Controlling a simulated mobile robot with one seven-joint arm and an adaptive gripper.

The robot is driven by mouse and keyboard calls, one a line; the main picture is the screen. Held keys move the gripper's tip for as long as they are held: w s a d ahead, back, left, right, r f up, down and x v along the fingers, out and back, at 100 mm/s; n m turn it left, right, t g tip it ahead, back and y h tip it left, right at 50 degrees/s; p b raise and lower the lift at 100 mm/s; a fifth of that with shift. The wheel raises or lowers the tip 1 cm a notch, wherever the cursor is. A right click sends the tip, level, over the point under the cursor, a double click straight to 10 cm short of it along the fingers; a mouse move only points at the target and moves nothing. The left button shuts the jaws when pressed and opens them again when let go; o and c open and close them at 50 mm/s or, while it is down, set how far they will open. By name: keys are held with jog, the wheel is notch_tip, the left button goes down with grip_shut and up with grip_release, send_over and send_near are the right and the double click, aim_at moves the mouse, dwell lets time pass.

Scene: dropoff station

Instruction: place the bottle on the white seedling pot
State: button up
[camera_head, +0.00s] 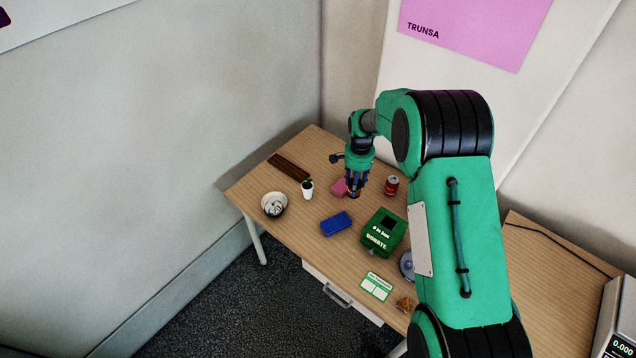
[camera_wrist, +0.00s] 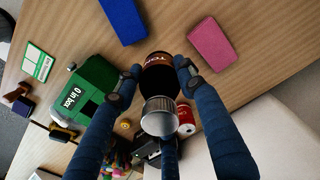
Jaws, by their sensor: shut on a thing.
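In the wrist view my gripper (camera_wrist: 157,71) is shut on a dark bottle with a red label (camera_wrist: 158,80) and a silver cap (camera_wrist: 160,115). In the head view my gripper (camera_head: 355,186) points down over the back middle of the table, and the bottle is mostly hidden there by the fingers. The white seedling pot (camera_head: 307,192) stands upright on the table, left of my gripper, with a small dark green plant in it. The pot does not show in the wrist view.
A blue block (camera_head: 336,223), a pink block (camera_head: 340,187), a red can (camera_head: 392,185) and a green donate box (camera_head: 382,232) stand around my gripper. A bowl (camera_head: 264,205) is left of the pot, and a dark brown strip (camera_head: 289,167) lies behind it.

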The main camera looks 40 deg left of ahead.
jog(key=s+a+r+n+p, duration=0.1)
jog(key=s+a+p, duration=0.1)
jog(key=s, duration=0.6)
jog(key=s+a+r+n+p, duration=0.1)
jog(key=s+a+p, duration=0.1)
jog(key=s, duration=0.6)
jog(key=shift+s+a+r+p, duration=0.15)
jog(key=shift+a+r+p, duration=0.15)
jog(key=shift+a, duration=0.4)
send_near(307, 185)
jog(key=shift+p, duration=0.35)
jog(key=shift+f, duration=1.7)
jog(key=shift+f, duration=0.15)
